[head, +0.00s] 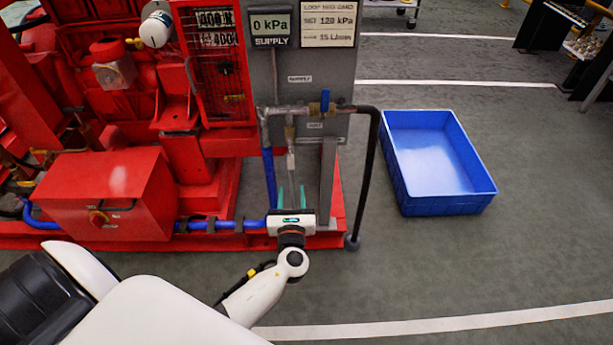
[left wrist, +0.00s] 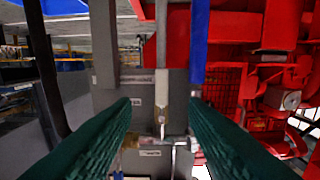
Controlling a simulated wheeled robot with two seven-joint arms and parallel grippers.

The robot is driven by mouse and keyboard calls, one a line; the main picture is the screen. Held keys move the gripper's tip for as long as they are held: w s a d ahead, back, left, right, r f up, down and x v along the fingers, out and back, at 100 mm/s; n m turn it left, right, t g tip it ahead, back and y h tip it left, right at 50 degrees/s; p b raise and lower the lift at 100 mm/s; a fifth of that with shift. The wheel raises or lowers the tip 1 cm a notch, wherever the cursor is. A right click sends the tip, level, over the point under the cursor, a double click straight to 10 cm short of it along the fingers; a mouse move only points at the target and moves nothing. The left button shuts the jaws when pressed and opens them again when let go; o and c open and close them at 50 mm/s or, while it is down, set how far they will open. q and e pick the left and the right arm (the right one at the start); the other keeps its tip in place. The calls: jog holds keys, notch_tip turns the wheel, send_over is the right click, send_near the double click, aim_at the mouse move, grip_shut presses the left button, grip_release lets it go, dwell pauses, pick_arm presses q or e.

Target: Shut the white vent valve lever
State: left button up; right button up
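The white vent valve lever (head: 291,161) hangs down under the short vent pipe on the grey panel (head: 263,85), near a small label that seems to read VENT. In the left wrist view the white lever (left wrist: 162,84) shows in the gap between my fingers, apart from both. My left gripper (head: 291,192) is open and empty, just below the lever in the head view. Its two green fingers (left wrist: 160,108) stand wide apart in the left wrist view. My right gripper is not in view.
A blue-handled valve (head: 325,101) sits on the supply pipe above right. A black hose (head: 369,170) runs down right of the panel. A blue pipe (head: 269,175) stands left of my gripper. A blue crate (head: 440,200) is on the floor; the red pumpset (head: 105,195) fills the left.

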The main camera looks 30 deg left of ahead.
aim_at(291, 164)
pick_arm(q)
jog(key=b+x, duration=0.1)
jog(key=x, duration=0.9)
jog(key=shift+w+a+b, duration=0.1)
jog(key=shift+a+b, duration=0.1)
jog(key=shift+b, duration=0.1)
jog(key=shift+w+a, duration=0.35)
jog(key=shift+w, duration=0.3)
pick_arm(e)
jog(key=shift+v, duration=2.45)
pick_arm(q)
jog(key=shift+c, duration=0.3)
grip_shut()
